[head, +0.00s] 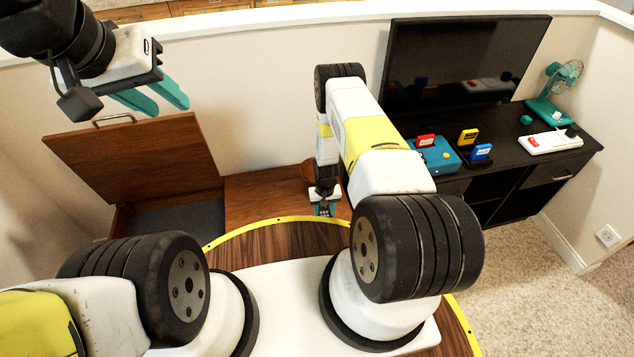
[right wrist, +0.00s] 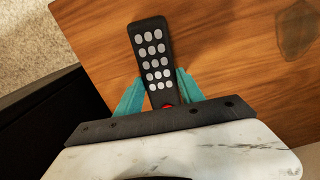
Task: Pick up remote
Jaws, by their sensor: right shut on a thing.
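The remote (right wrist: 152,50) is black with rows of light grey buttons and a red button near my gripper. It shows in the right wrist view, over a brown wooden surface (right wrist: 225,50). My right gripper (right wrist: 160,86) is shut on the remote's near end, with one teal finger on each side. I cannot tell if the remote touches the wood. In the head view my right gripper (head: 324,209) points down at the low wooden unit, and the remote is too small to make out there. My left gripper (head: 150,98) is high at the upper left, open and empty.
A wooden chest with its lid (head: 140,165) raised stands at the left. A black TV stand (head: 530,150) at the right holds a television (head: 460,65), a teal fan (head: 560,85), a game console (head: 437,155) and coloured cartridges.

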